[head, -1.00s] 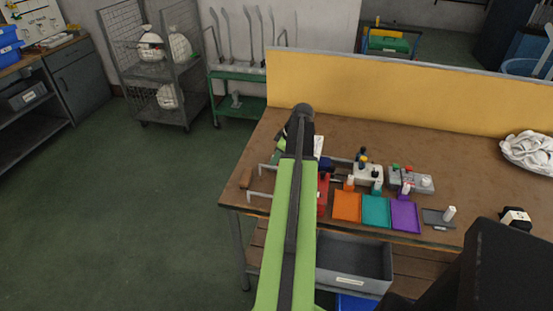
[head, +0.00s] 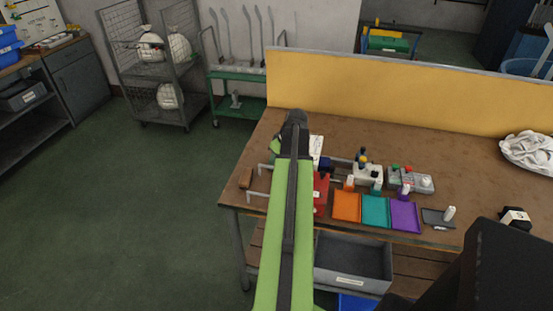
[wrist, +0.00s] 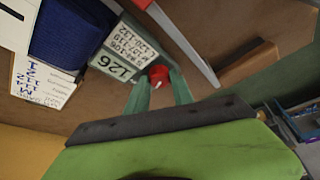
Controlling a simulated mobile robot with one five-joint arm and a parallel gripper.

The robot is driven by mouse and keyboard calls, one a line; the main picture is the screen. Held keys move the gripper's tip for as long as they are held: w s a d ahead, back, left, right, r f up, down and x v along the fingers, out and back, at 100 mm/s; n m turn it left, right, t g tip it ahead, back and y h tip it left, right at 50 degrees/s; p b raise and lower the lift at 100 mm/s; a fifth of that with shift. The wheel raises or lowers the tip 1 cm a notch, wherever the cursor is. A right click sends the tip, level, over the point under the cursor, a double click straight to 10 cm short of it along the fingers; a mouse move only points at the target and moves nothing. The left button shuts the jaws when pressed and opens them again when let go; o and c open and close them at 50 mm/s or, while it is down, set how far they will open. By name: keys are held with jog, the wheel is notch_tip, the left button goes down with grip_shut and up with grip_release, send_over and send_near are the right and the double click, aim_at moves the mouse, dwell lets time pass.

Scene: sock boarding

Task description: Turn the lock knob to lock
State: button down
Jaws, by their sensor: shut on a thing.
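A small red knob (wrist: 158,75) with a white mark shows in the wrist view, beside a pale block with printed labels (wrist: 118,62) reading 126 and other size numbers. My gripper (wrist: 159,82) has its two green fingers on either side of the knob and is shut on it. In the head view my green arm reaches over the left part of the workbench (head: 460,150). It hides the knob and most of the gripper there.
A red box (head: 321,190) is partly covered by my arm. Orange (head: 346,206), teal (head: 376,211) and purple (head: 405,216) trays lie to its right. A yellow panel (head: 400,95) closes the bench's back.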

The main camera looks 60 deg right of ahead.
jog(key=shift+a+m+h, duration=0.1)
jog(key=shift+m+h, duration=0.3)
jog(key=shift+m, duration=0.8)
jog(key=c, duration=1.1)
grip_release()
jog(key=p+v, duration=0.7)
jog(key=v, duration=0.1)
